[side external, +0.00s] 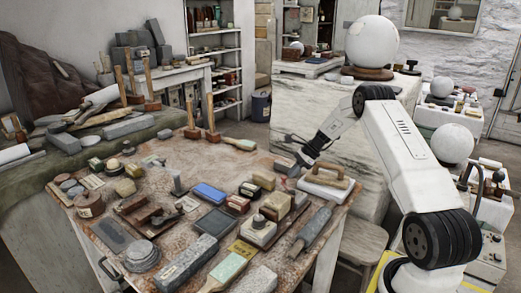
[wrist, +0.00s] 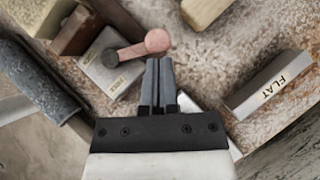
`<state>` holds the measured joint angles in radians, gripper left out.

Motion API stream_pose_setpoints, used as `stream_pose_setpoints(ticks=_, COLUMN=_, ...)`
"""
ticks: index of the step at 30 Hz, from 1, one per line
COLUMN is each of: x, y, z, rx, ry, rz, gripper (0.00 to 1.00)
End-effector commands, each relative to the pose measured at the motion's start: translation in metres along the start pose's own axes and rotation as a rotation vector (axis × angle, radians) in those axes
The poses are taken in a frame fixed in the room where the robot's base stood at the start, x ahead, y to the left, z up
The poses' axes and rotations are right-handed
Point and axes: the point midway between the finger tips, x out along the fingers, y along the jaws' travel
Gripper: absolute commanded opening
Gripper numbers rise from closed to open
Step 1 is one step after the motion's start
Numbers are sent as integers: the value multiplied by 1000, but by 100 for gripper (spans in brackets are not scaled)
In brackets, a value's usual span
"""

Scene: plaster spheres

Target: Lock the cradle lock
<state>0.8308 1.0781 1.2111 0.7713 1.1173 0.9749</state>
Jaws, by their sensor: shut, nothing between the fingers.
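In the wrist view, a small grey block with label plates (wrist: 112,75) carries a lever (wrist: 132,50) with a dark round pivot and a pink ball knob (wrist: 157,40). It looks like the cradle lock; the label wording is too blurred to read. The lever points right and slightly up in the picture. My gripper (wrist: 157,62) is shut and empty, its tips just below the knob in the picture. I cannot tell whether they touch it. In the side view my gripper (side external: 284,166) is low over the right back part of the table; the lever cannot be made out there.
In the wrist view, a block labelled FLAT (wrist: 268,86) lies right, a dark rounded piece (wrist: 38,82) left, and a tan block (wrist: 205,12) at the top. The worktable (side external: 160,170) is crowded with blocks and tools. A white sphere (side external: 372,42) stands on the marble block behind.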

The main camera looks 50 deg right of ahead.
Motion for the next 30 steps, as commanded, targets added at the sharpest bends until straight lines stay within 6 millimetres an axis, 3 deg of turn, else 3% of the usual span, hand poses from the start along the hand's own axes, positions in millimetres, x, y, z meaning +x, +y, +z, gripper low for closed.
stream_pose_setpoints(ticks=30, x=4, y=-2, z=5, rx=-87, ry=0, rz=73, gripper=0)
